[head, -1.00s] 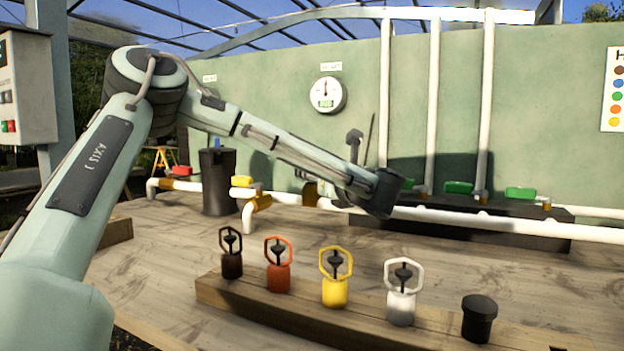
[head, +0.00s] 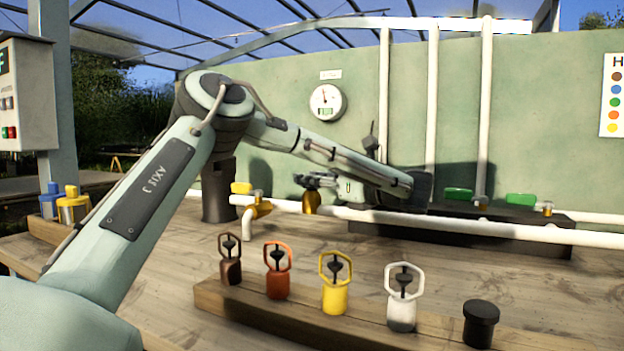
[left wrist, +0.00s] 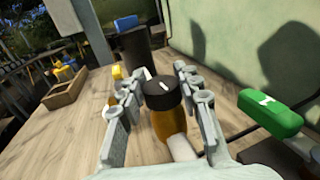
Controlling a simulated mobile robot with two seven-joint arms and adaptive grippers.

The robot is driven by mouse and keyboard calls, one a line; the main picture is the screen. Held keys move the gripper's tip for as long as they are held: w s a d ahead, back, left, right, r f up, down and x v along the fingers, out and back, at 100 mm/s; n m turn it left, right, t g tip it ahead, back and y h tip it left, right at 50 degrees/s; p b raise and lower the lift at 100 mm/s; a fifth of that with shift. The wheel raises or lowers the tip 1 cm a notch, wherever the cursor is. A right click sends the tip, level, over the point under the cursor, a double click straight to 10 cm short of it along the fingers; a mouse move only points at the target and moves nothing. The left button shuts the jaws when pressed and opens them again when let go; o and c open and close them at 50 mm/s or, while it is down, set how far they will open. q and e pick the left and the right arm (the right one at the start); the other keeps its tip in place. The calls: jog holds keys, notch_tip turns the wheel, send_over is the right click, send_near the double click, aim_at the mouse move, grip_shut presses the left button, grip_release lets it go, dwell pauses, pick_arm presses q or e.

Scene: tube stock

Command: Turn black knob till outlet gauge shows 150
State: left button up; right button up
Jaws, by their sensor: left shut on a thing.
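The black knob (left wrist: 158,94) with a white mark on top shows in the left wrist view, on a brass regulator body (left wrist: 170,124). My left gripper (left wrist: 159,85) has a finger on each side of the knob and is shut on it. In the head view my left gripper (head: 316,180) is at the brass regulator (head: 311,203) on the white pipe; the knob itself is hard to make out there. The round white gauge (head: 325,102) hangs on the green wall, its needle pointing up and slightly left; its numbers are too small to read. My right gripper is not in view.
A white pipe (head: 480,229) runs behind the wooden rack (head: 262,311) of coloured ring-topped pieces. A yellow-handled valve (head: 242,187) is left of the regulator. A green handle (left wrist: 270,112) is close to the right of the gripper. A dark canister (head: 217,204) stands behind my arm.

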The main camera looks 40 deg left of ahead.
pick_arm(q)
jog(key=o, duration=1.2)
jog(key=shift+r, duration=0.1)
notch_tip(320, 180, up, 10)
jog(key=shift+f, duration=0.1)
